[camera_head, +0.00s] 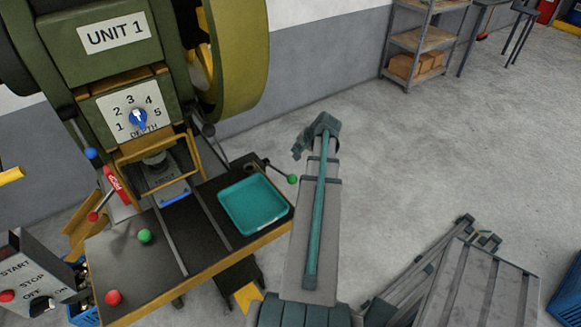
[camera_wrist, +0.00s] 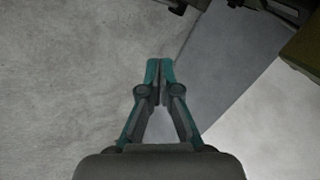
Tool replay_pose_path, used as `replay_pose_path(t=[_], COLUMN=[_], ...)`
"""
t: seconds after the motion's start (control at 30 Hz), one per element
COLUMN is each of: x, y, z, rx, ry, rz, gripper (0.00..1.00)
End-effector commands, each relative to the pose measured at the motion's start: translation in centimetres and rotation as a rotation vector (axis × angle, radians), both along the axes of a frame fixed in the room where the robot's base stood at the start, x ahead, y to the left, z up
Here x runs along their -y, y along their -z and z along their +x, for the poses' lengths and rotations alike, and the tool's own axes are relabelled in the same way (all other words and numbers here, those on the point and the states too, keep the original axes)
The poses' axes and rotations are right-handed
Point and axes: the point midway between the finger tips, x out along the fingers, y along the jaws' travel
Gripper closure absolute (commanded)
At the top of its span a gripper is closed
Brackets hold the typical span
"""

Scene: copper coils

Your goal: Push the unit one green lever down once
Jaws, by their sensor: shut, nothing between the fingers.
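The unit one machine (camera_head: 115,35) stands at the left of the head view. Its green lever (camera_head: 292,179) is a dark rod with a green ball, sticking out to the right beside the teal tray. My gripper (camera_head: 298,152) appears small and dark at the far end of my arm, above and apart from the green ball. In the wrist view, my gripper (camera_wrist: 160,66) has its teal fingertips together with nothing between them. The green ball cannot be made out in the wrist view.
The teal tray (camera_head: 252,206) lies on the dark work table (camera_head: 112,262), with a green button (camera_head: 145,236) and a red button (camera_head: 114,297). Red (camera_head: 92,216) and blue (camera_head: 90,154) knobs are farther left. Open floor (camera_head: 420,150) lies right; a shelf (camera_head: 418,42) stands behind.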

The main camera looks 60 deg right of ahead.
Motion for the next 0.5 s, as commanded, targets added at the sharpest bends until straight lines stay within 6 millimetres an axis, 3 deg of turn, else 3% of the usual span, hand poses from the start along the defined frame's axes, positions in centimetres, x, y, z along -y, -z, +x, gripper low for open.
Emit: replay_pose_path(t=[0.03, 0.2, 0.5], x=[-1.2, -3.7, -5.4], y=[-1.9, -4.0, -5.3], z=[0.4, 1.0, 1.3], rx=[-0.033, -0.129, -0.208], ry=[-0.054, -0.209, -0.33], rz=[-0.027, -0.105, -0.163], gripper=[1.0, 1.0, 1.0])
